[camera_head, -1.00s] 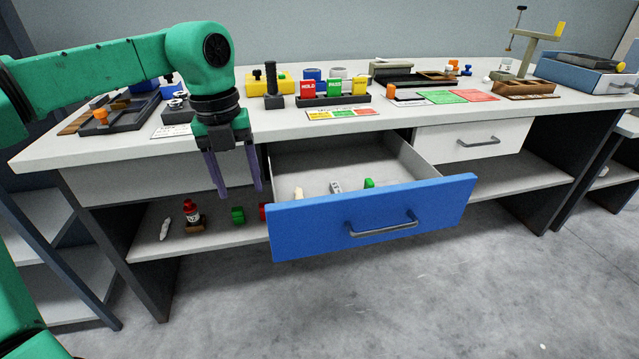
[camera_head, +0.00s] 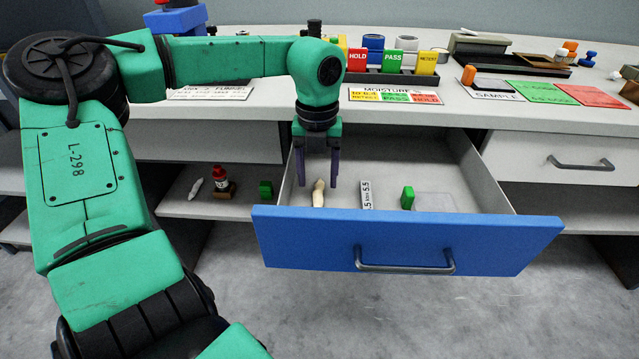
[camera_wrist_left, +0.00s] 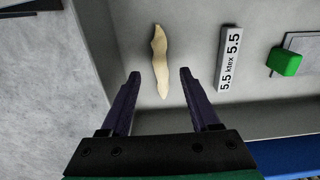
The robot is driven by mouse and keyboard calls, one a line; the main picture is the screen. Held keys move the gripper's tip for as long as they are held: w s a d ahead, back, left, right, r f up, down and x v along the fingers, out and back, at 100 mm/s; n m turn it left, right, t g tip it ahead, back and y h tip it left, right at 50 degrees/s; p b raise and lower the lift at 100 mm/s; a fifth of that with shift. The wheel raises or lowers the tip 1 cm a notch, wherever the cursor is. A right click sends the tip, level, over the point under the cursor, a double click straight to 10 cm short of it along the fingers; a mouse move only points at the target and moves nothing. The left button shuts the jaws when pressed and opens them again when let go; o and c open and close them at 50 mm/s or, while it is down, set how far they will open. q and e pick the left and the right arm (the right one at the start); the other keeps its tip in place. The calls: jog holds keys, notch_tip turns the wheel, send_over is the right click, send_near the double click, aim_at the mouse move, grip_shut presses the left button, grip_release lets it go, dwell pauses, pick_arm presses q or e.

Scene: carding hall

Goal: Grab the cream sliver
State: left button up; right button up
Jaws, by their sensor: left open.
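The cream sliver (camera_head: 318,194) is a small, pale, tapered piece lying in the open blue-fronted drawer (camera_head: 408,240), near its left side. In the left wrist view the sliver (camera_wrist_left: 160,62) lies lengthwise on the grey drawer floor, beyond and between the fingertips. My left gripper (camera_head: 319,183) points down over the left part of the drawer, with its two dark purple fingers apart and nothing between them. The left wrist view shows the same open fingers (camera_wrist_left: 160,74). I cannot tell the exact height above the sliver. My right gripper is not in view.
Right of the sliver lie a white "5.5 ktex" label (camera_head: 366,194) and a green block (camera_head: 407,197). The drawer's side walls and tall blue front surround them. The worktop above holds HOLD and PASS cards (camera_head: 393,62). A lower shelf at left holds a red-topped bottle (camera_head: 221,180).

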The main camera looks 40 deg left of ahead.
aim_at(318, 193)
pick_arm(q)
notch_tip(318, 193, down, 4)
jog(key=shift+r, duration=0.2)
grip_shut()
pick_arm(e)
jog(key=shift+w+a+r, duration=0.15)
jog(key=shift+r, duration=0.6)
pick_arm(q)
jog(key=shift+r, duration=0.1)
